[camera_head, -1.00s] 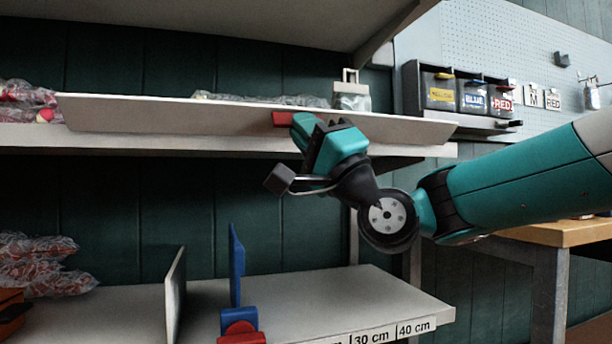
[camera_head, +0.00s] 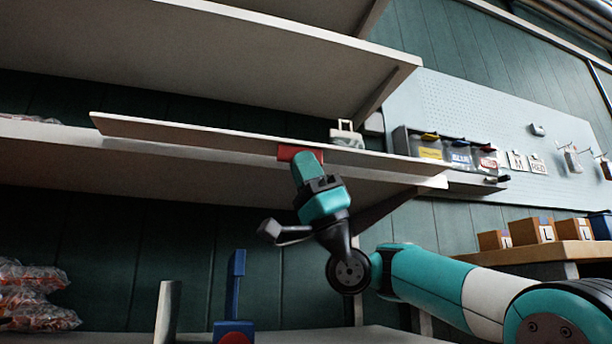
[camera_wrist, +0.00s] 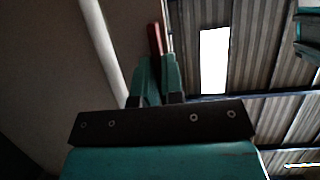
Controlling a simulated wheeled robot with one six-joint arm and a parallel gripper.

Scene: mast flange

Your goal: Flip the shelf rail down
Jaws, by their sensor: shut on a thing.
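The shelf rail (camera_head: 200,138) is a long pale panel along the front of the middle shelf, slanting down to the right in the head view. A red tab (camera_head: 287,153) sits on it right of its middle. My gripper (camera_head: 304,160) reaches up from below and is shut on the red tab. In the wrist view the fingers (camera_wrist: 156,77) close around the red tab (camera_wrist: 155,38), which stands out beyond them. The fingers and teal body hide part of the tab and the rail behind.
Another shelf (camera_head: 230,50) overhangs above. A pale clasped container (camera_head: 346,134) stands behind the rail. Below are a blue upright divider (camera_head: 235,275) and wrapped goods (camera_head: 35,295). Labelled bins (camera_head: 455,152) and a bench with cardboard boxes (camera_head: 532,230) are at the right.

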